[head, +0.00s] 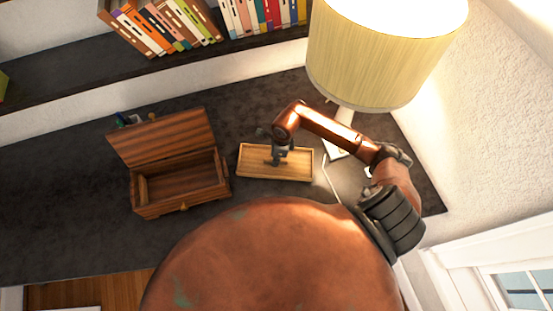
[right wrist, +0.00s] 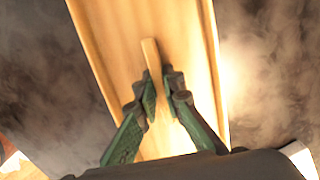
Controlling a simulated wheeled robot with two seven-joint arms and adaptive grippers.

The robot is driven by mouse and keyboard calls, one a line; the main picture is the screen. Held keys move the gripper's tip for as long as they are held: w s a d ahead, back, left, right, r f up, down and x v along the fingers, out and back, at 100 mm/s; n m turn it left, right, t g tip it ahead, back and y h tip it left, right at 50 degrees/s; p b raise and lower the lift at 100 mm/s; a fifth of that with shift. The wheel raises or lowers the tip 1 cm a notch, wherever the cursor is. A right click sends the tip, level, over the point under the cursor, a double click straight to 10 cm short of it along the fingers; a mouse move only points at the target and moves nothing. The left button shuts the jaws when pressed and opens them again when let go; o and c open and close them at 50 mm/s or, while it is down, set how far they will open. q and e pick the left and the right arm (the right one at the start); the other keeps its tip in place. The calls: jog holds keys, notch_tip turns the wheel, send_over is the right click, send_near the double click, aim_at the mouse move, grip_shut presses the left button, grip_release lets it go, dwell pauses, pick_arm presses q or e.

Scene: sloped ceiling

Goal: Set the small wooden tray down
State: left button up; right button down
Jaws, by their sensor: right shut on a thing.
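The small wooden tray (head: 300,171) is a light, shallow rectangle at the middle of the dark desk in the head view. It has a low rim and a thin upright piece in its middle. My right gripper (head: 277,160) comes down over the tray's middle. In the right wrist view the tray (right wrist: 185,50) fills the middle, and the fingers of my right gripper (right wrist: 160,90) are shut on its upright middle piece (right wrist: 152,60). I cannot tell whether the tray touches the desk. My left gripper is not in view.
An open wooden box (head: 178,190) with its lid up stands left of the tray. A lamp with a pleated shade (head: 380,55) stands at the back right, its cord near the tray. Books (head: 160,25) fill a shelf behind. The desk's left part (head: 60,190) is clear.

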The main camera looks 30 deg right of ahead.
jog(key=shift+f, duration=0.2)
jog(key=c, duration=2)
grip_release()
jog(key=shift+c, duration=0.2)
jog(key=shift+r, duration=0.1)
jog(key=shift+w+r, duration=0.1)
jog(key=shift+r, duration=0.2)
jog(key=r, duration=0.7)
jog(key=shift+s+d+b, duration=0.3)
jog(key=shift+d+b, duration=0.05)
jog(key=shift+d, duration=0.05)
